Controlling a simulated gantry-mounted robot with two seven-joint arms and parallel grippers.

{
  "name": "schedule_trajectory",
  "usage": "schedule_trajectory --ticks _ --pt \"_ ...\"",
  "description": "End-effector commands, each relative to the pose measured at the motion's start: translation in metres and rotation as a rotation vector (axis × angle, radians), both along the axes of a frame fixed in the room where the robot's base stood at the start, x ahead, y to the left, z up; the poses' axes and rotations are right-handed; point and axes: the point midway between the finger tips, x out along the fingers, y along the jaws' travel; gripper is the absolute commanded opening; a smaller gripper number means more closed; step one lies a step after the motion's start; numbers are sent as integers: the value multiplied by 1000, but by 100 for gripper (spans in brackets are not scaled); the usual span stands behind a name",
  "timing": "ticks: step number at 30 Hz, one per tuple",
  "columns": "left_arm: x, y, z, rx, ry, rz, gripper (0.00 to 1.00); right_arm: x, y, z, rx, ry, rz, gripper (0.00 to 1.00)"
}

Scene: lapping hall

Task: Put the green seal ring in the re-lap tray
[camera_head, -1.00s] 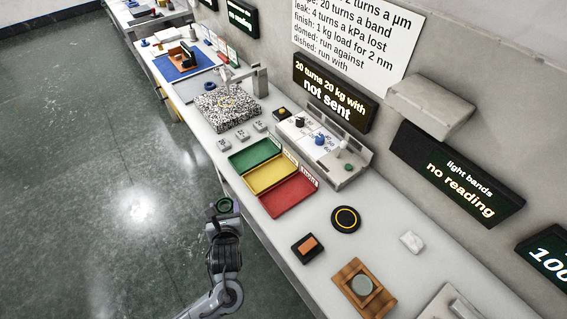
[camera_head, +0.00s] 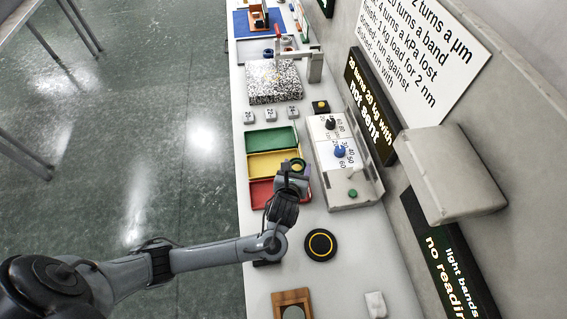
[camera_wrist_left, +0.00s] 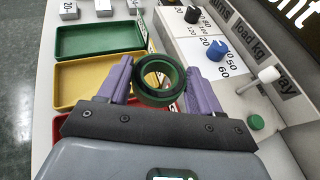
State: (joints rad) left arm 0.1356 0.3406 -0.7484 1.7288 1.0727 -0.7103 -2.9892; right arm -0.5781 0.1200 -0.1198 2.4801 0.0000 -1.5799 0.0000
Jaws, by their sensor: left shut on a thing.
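My left gripper (camera_head: 295,170) is shut on the green seal ring (camera_head: 299,162). In the left wrist view the ring (camera_wrist_left: 160,98) sits tilted between two purple fingers, dark with a green inner band. It hangs above the right end of the yellow tray (camera_head: 258,165), near its border with the red tray (camera_head: 258,193). The green tray (camera_head: 270,139) lies just beyond. All three trays also show in the left wrist view, the red one mostly hidden by the gripper. The tray labels are too covered or small to read. My right gripper is not in view.
A load panel with a blue knob (camera_head: 340,151) and a green button (camera_head: 352,194) stands right of the trays. A speckled plate (camera_head: 273,83) and small numbered blocks (camera_head: 270,115) lie beyond. A black disc with a yellow ring (camera_head: 321,245) lies nearer.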

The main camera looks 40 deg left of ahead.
Motion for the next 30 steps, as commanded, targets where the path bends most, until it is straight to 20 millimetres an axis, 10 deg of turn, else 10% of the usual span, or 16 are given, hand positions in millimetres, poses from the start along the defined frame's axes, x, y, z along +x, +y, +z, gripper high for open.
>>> schedule_trajectory --ticks 16,30 --pt "16 95 -60 3 2 3 28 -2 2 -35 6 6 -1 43" --pt "19 109 -86 -1 2 1 28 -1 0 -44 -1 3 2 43"
